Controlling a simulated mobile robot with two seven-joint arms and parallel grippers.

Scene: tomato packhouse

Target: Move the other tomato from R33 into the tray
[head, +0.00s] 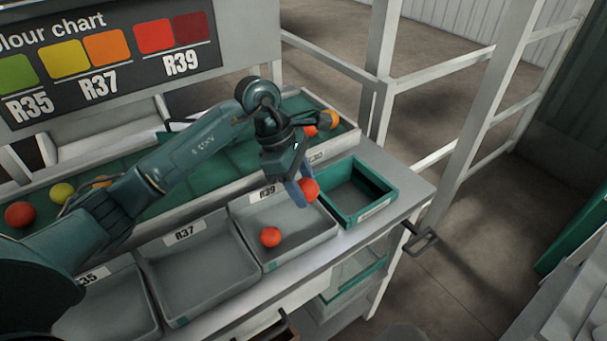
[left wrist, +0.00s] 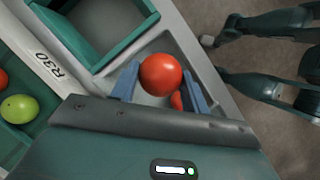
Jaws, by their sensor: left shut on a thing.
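My left gripper (head: 307,187) is shut on a red-orange tomato (head: 310,189) and holds it over the right side of the R39 bin, near the tray's left wall. In the left wrist view the held tomato (left wrist: 161,74) sits between the blue fingers. A second red-orange tomato (head: 270,237) lies in the grey R39 bin (head: 300,246). The green tray (head: 382,211) stands right of that bin and looks empty; it shows in the left wrist view (left wrist: 98,66) too. I see no label reading R33.
The grey R37 bin (head: 190,262) is empty. Behind the bins, a green belt (head: 205,155) carries several tomatoes, including a red one (head: 19,214) and a yellow one (head: 62,193). A dark handle (head: 420,238) juts from the bench's right end.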

